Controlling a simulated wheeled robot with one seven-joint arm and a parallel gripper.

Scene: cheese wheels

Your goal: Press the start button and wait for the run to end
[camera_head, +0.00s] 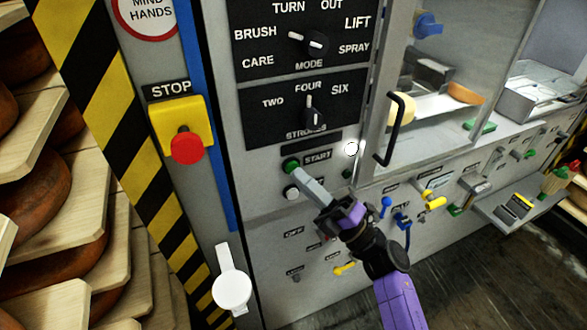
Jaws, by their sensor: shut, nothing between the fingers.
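The green start button (291,166) is on the grey machine panel, left of the START label (317,156). My gripper (298,176) is shut and empty, its fingertips right at the lower edge of the button in the picture. I cannot tell whether they touch it or whether the button is pushed in. A white button (291,192) sits just below, partly beside the fingers. A white round lamp (351,148) to the right looks bright.
A red stop button on a yellow box (167,118) is to the left. Mode knob (308,42) and strokes knob (312,115) are above. A door handle (393,128) stands out to the right. Cheese wheels on wooden shelves (130,240) line the left. A white lever (231,285) hangs below.

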